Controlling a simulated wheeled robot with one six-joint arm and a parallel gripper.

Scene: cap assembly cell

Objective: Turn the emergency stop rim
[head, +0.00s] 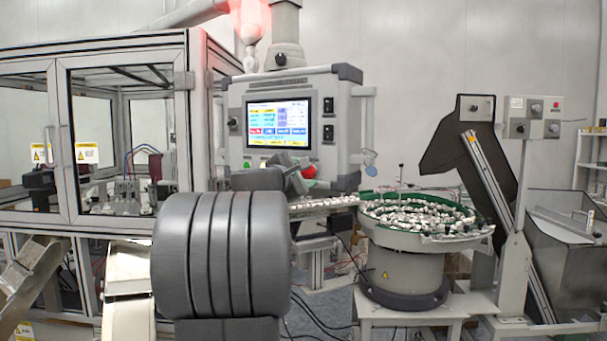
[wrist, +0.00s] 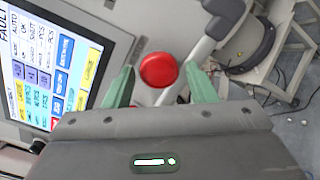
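The red round emergency stop (wrist: 158,70) is on the grey control panel (wrist: 100,12), beside the screen. In the wrist view it lies between the two green fingertips of my gripper (wrist: 160,67), with a visible gap on each side. My gripper is open and holds nothing. In the head view the emergency stop (head: 310,172) shows partly at the lower right of the panel, and my gripper (head: 302,174) is close in front of it. The wrist view does not clearly show how far the fingertips are from the panel face.
The lit screen (head: 278,121) shows "FAULT" in the wrist view. A red lamp (head: 250,20) glows above the panel. A grey handle bar (wrist: 215,28) runs close to the right finger. A bowl feeder (head: 405,265) full of small parts stands right; a glazed enclosure (head: 125,130) stands left.

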